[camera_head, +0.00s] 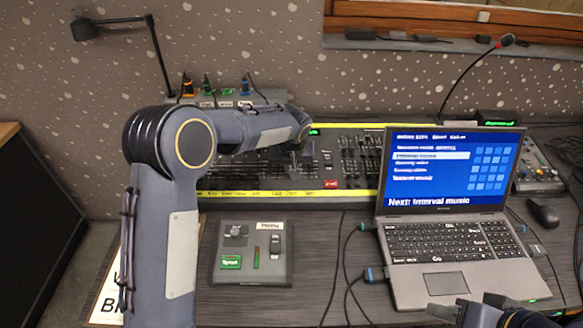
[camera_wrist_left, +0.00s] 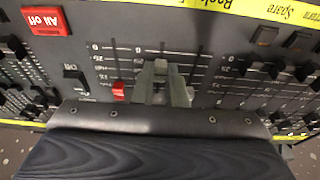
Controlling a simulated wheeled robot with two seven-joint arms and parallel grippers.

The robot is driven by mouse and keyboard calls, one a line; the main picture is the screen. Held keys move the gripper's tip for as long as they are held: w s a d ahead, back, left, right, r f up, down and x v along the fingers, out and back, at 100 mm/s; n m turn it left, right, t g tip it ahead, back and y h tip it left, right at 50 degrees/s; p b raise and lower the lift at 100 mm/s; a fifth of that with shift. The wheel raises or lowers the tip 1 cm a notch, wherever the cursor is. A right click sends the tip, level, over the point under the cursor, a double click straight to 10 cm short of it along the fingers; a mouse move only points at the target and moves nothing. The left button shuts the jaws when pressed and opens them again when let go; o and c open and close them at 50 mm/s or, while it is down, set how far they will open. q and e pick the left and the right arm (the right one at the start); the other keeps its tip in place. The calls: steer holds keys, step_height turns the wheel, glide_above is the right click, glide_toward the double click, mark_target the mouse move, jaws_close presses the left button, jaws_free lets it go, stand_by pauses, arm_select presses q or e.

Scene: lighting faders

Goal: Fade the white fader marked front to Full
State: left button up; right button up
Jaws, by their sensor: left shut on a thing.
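My left gripper (camera_wrist_left: 163,88) is shut on a pale fader cap (camera_wrist_left: 160,67) on the lighting desk; the cap shows only in part between the fingers, and I cannot read its label. A red fader cap (camera_wrist_left: 120,91) sits just left of the fingers in the left wrist view, with a black one further left. In the head view the desk (camera_head: 350,190) lies behind the laptop, and my left arm reaches across and hides much of it. My right gripper (camera_head: 478,310) is at the lower right, in front of the laptop, empty; its fingers look apart.
A red "All off" button (camera_wrist_left: 46,20) is near the held fader. An open laptop (camera_head: 450,240) stands right of centre. A small grey control box (camera_head: 252,270) sits at the front. Cables run between the box and the laptop. A gooseneck microphone (camera_head: 480,65) rises behind.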

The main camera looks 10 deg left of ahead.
mark_target(291, 167)
arm_select(q)
steer(key=shift+w+a+r+p, duration=0.1)
steer(key=shift+w+a+p, duration=0.1)
steer(key=shift+w+p, duration=0.65)
steer(key=shift+w+a+r+p, duration=0.1)
steer(key=shift+w+a+p, duration=0.15)
steer(key=shift+w, duration=1)
steer(key=o, duration=0.4)
steer(key=shift+r, duration=0.1)
steer(key=shift+r+p, duration=0.8)
steer(key=shift+r, duration=0.3)
steer(key=shift+s, duration=0.1)
steer(key=shift+v, duration=3.9)
